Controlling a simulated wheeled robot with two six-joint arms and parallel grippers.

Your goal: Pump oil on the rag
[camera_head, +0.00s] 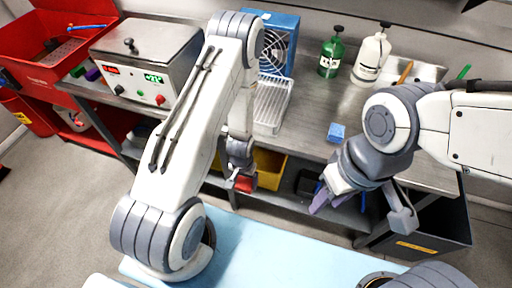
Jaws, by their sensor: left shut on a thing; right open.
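A green bottle with a dark top (330,57) and a larger white bottle with a dark top (371,58) stand upright at the back of the metal bench; their labels are too small to read, so I cannot tell which holds oil. My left gripper (240,178) is shut on a small red thing (245,184), perhaps the rag, in front of the bench edge. My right gripper (358,205) is open at the bench's front right, well short of the bottles. A small blue block or folded cloth (337,132) lies on the bench between the arms.
The metal bench (308,112) carries a heated bath with displays (148,62), a blue fan unit (277,40), a wire rack (271,104) and a tray (428,72) at the right. A red parts washer (62,45) stands left. Bins, one yellow (268,165), sit below.

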